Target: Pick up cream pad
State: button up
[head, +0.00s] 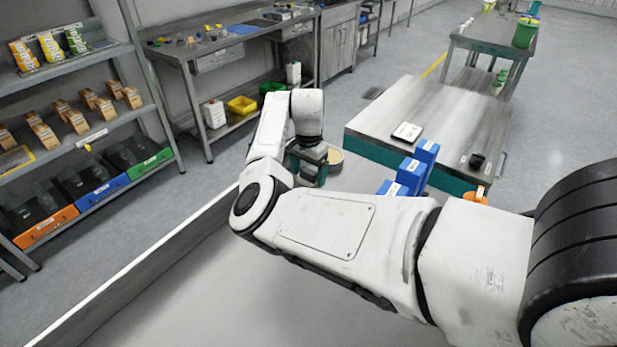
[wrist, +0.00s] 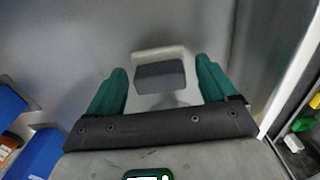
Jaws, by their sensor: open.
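A pale cream piece with a dark grey face, which looks like the cream pad (wrist: 158,53), shows in the wrist view ahead of and between my fingertips. My gripper (wrist: 160,82) is open, with one green finger on either side of the piece and a visible gap to each. I cannot tell its height above the surface. In the head view my gripper (head: 307,168) points down over the pale grey surface at the far end of my arm. The pad cannot be made out there, as my gripper and arm hide that spot.
A round beige item (head: 335,158) sits just right of my gripper. Blue boxes (head: 411,172) and an orange item (head: 475,195) stand further right. A pale raised edge (head: 150,253) borders the surface on the left. A metal-topped table (head: 440,115) stands behind.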

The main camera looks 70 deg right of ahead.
aim_at(309, 171)
jog(key=c, duration=1)
jog(key=shift+r, duration=0.1)
jog(key=shift+r, duration=0.5)
notch_tip(309, 171, up, 2)
jog(key=shift+s+r+b, duration=0.15)
jog(key=shift+r+b, duration=0.05)
jog(key=shift+b, duration=0.2)
jog(key=shift+s+a+r+p, duration=0.1)
jog(key=shift+s+a+r, duration=1.2)
jog(key=shift+s+r, duration=0.45)
jog(key=shift+s+a+r+p, duration=0.15)
jog(key=shift+s+a+r, duration=1.2)
jog(key=shift+s, duration=0.7)
jog(key=shift+s+a+r+p, duration=0.1)
jog(key=shift+s+a+r, duration=1.1)
jog(key=shift+s+r, duration=0.6)
jog(key=shift+s+f, duration=0.1)
jog(key=shift+f, duration=0.05)
